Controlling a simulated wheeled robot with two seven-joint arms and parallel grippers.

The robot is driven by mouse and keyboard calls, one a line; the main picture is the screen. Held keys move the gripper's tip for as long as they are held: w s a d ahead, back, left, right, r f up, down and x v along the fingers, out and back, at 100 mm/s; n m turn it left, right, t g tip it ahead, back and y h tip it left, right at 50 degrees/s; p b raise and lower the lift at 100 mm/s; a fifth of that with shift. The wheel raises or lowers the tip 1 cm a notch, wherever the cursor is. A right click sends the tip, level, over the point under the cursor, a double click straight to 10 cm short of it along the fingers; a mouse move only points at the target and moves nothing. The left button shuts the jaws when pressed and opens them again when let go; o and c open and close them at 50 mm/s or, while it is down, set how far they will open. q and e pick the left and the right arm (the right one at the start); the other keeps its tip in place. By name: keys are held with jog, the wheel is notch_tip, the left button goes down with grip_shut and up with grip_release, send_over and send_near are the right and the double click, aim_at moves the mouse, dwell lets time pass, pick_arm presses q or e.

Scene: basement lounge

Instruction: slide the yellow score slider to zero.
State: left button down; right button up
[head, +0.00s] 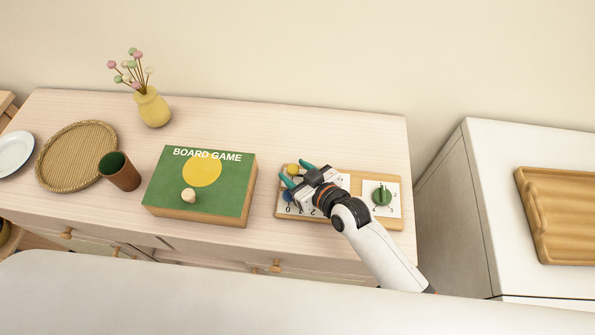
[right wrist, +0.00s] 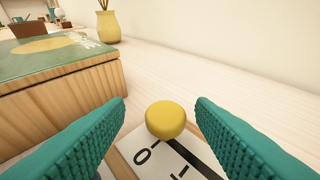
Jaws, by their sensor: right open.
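The yellow score slider (head: 293,169) is a round knob near the upper left end of the wooden score board (head: 340,222). In the right wrist view the yellow slider (right wrist: 166,119) sits at the end of a dark slot, close to the printed 0. My right gripper (head: 298,173) is over the left part of the board and hides much of it. Its teal fingers (right wrist: 160,118) are open, one on each side of the slider, with gaps showing. A blue knob (head: 287,196) shows below the gripper. My left gripper is not in view.
A green dial (head: 382,195) is on the board's right half. A board game box (head: 160,195) stands just left of the board. A cup (head: 122,175), a woven tray (head: 62,170) and a yellow vase (head: 152,108) are farther left. The cabinet top behind the board is clear.

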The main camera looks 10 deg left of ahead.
jog(key=shift+s+d+r, duration=0.1)
jog(key=shift+s+d, duration=0.1)
jog(key=shift+d, duration=0.1)
jog(key=b+v, duration=0.1)
jog(key=v, duration=1)
jog(key=shift+s+r, duration=0.15)
